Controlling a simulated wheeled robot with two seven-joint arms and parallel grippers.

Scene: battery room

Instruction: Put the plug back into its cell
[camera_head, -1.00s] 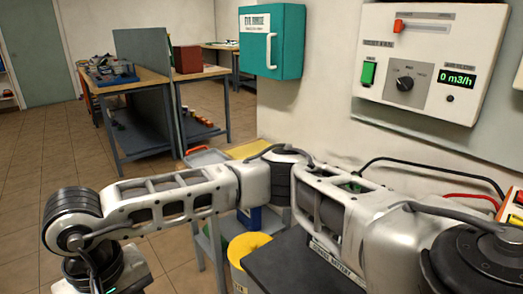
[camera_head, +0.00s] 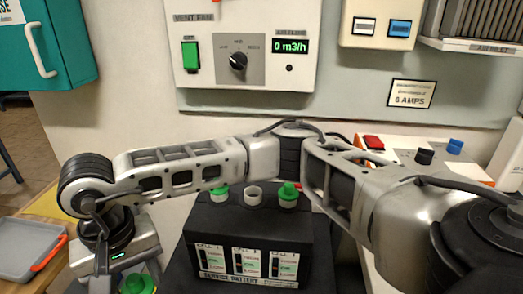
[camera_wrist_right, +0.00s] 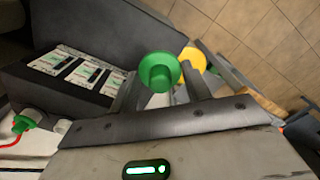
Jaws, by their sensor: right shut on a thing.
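The black battery (camera_head: 250,238) stands below the wall panel, with three labelled cells on its front. The left cell (camera_head: 220,194) and the right cell (camera_head: 288,195) each carry a green plug. The middle cell (camera_head: 253,193) shows an open pale ring with no plug. My right arm reaches across from the right, and its gripper (camera_wrist_right: 160,95) is at the lower left, left of the battery. It is shut on a loose green plug (camera_wrist_right: 158,70), which also shows at the bottom edge of the head view (camera_head: 138,284). My left gripper is not in view.
A grey tray (camera_head: 28,248) with an orange-red handle lies at the far left. A fan panel (camera_head: 245,45) hangs on the wall behind the battery. A unit with red and blue knobs (camera_head: 410,150) stands at the right. My arm crosses in front of the battery's back edge.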

